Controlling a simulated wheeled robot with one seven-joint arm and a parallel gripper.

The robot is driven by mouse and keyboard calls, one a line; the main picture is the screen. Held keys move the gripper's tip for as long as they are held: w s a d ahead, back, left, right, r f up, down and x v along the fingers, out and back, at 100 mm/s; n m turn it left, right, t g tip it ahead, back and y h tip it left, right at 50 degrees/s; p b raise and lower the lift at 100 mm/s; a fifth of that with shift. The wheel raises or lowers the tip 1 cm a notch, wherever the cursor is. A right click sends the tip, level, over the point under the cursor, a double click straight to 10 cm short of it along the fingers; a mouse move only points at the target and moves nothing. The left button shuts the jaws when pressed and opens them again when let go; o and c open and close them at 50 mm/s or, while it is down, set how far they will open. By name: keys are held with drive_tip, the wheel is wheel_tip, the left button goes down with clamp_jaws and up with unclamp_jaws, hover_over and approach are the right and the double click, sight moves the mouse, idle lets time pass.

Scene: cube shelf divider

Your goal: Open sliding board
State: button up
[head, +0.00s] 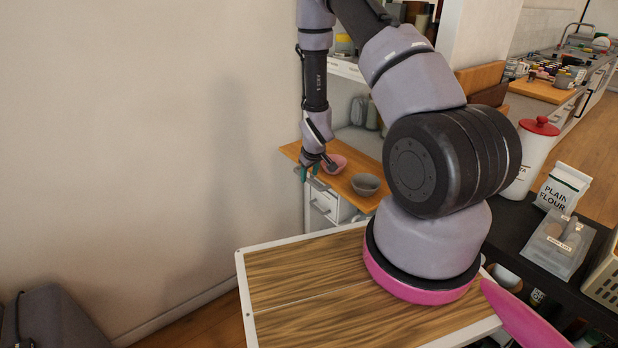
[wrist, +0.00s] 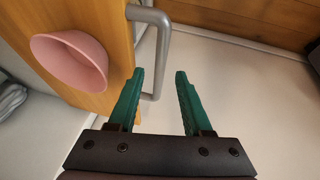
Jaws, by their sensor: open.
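The sliding board (head: 346,191) is a light wooden shelf board at the far side of the head view. It also fills the upper left of the wrist view (wrist: 117,32). A grey bar handle (wrist: 163,40) is fixed to its edge. My gripper (head: 311,172) is at the board's front left edge in the head view. In the wrist view my gripper (wrist: 159,72) is open, with two green fingers. The handle's bar shows between the fingers, closer to the left one. I cannot tell whether a finger touches it.
A pink bowl (head: 336,164) and a grey bowl (head: 367,184) stand on the board. A white drawer (head: 325,203) is below it. A bare wall (head: 150,140) is at the left. A dark counter with a flour bag (head: 564,188) and a red-lidded canister (head: 531,160) is at the right.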

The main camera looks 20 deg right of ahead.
drive_tip(key=v, duration=0.8)
drive_tip(key=shift+s+r, duration=0.15)
drive_tip(key=shift+r, duration=0.2)
drive_tip(key=s+r+m+t+y, duration=0.1)
drive_tip(key=s+r+m, duration=0.1)
drive_tip(key=r, duration=1.1)
drive_tip(key=s+r+m, duration=0.3)
drive_tip(key=r, duration=1)
drive_tip(key=s+a+r+m+t+y, duration=0.1)
drive_tip(key=s+r+m, duration=0.2)
drive_tip(key=s+r, duration=1.2)
drive_tip(key=s, duration=0.4)
drive_tip(key=shift+s+a+r+m, duration=0.2)
drive_tip(key=shift+a+r+m, duration=0.05)
drive_tip(key=shift+m, duration=0.05)
